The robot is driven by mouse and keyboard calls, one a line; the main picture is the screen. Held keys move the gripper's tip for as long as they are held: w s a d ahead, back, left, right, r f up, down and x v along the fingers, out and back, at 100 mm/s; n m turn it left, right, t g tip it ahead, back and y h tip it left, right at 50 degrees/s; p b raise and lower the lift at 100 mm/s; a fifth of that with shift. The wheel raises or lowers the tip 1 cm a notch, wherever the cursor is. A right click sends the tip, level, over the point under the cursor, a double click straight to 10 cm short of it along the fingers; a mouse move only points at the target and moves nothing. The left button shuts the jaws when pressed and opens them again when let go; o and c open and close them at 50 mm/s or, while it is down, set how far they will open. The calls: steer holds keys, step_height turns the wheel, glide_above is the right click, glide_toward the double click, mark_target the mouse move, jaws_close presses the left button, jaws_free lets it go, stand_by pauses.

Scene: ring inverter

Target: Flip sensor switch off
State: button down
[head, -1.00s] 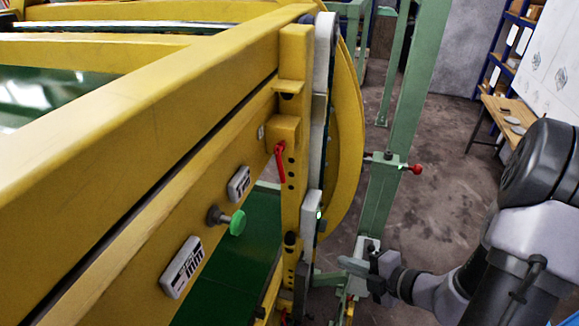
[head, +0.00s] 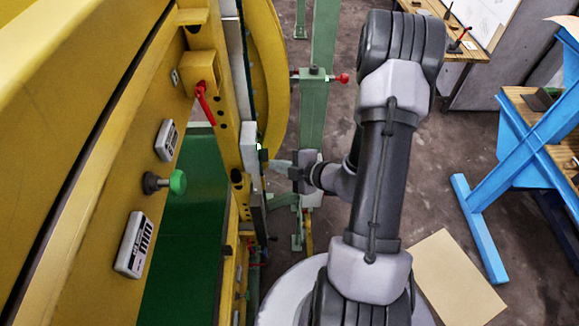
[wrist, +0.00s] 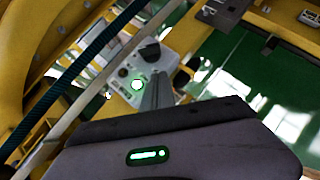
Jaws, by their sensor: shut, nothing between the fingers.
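A pale sensor box (head: 249,146) with a small green light is fixed to the edge of the yellow frame in the head view. In the wrist view its light panel (wrist: 120,83) shows a lit green-white round light (wrist: 137,84) and a black knob (wrist: 150,52). I cannot tell which position the switch is in. My gripper (head: 280,165) is just right of and slightly below the box in the head view. In the wrist view the shut, empty fingers (wrist: 157,88) point toward the panel, close to the light. I cannot tell whether they touch it.
A yellow machine frame (head: 100,110) fills the left, with a red lever (head: 205,101) and a green knob (head: 177,182). A green post (head: 315,110) with a red-tipped handle (head: 341,79) stands behind my gripper.

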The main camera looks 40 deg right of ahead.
mark_target(264, 159)
steer(key=w+f, duration=0.1)
steer(key=w, duration=0.1)
steer(key=w+d+f, duration=0.1)
steer(key=w+f, duration=0.1)
steer(key=shift+w+d+f, duration=0.1)
steer(key=shift+w+f, duration=0.1)
steer(key=shift+f, duration=0.05)
